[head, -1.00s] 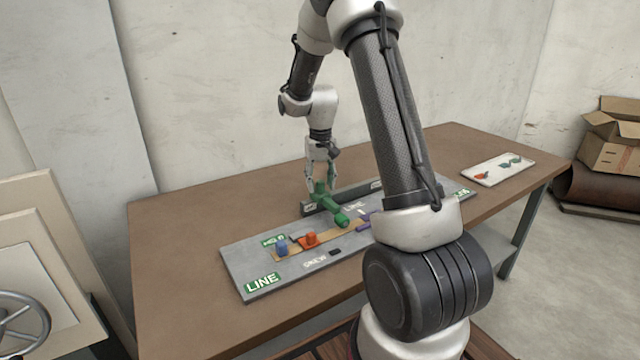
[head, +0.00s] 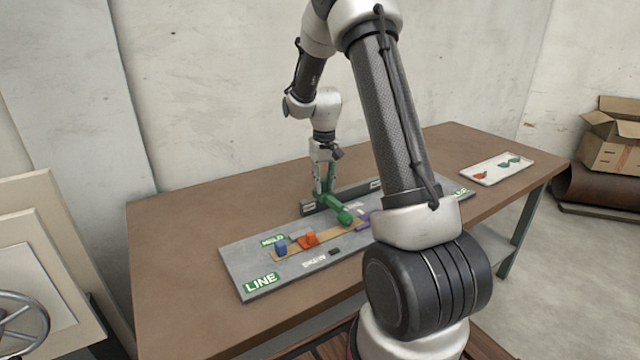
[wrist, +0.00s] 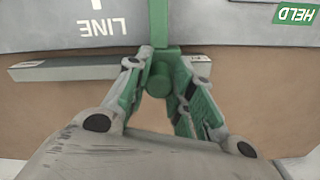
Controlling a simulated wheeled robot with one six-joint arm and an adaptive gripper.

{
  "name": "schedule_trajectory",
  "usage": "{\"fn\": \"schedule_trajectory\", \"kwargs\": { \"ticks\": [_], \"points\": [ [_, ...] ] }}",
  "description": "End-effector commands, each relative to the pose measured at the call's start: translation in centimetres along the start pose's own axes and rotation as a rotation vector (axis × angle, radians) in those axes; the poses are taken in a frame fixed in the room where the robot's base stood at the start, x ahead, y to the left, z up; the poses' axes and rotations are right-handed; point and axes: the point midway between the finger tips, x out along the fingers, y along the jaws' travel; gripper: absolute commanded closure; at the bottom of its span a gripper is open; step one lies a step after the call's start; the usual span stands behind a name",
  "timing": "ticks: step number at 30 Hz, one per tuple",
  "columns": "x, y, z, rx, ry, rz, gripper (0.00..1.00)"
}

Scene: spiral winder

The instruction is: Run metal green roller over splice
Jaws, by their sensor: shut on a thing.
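The green roller (head: 338,212) is in my gripper (head: 324,186) above the grey board (head: 250,262) in the head view. Its round end points toward the front of the board, close to a tan strip (head: 318,246). I cannot tell whether the roller touches the strip. In the wrist view my gripper (wrist: 160,72) is shut on the green roller (wrist: 161,80). On the tan strip are a blue peg (head: 281,248) and an orange piece (head: 307,240). A purple piece (head: 364,219) is partly hidden behind my arm. The splice itself is not clearly visible.
A dark rail (head: 352,191) stands along the board's back edge. A white tray (head: 497,169) with small orange and green pieces lies at the table's far right. The brown table (head: 190,230) is clear left of the board. Cardboard boxes (head: 612,140) stand off the table.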

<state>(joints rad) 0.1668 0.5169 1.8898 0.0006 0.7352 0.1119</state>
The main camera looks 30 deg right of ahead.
Motion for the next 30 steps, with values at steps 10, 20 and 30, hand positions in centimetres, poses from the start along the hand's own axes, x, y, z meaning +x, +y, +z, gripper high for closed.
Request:
{"fn": "schedule_trajectory", "kwargs": {
  "ticks": [10, 20, 30],
  "points": [
    [0.0, 8.6, -2.7, 0.007, 0.002, 0.001, 1.00],
    [0.0, 15.7, -5.1, 0.003, 0.002, 0.001, 1.00],
    [-0.1, 18.1, -5.9, 0.000, 0.002, 0.002, 1.00]
  ]
}}
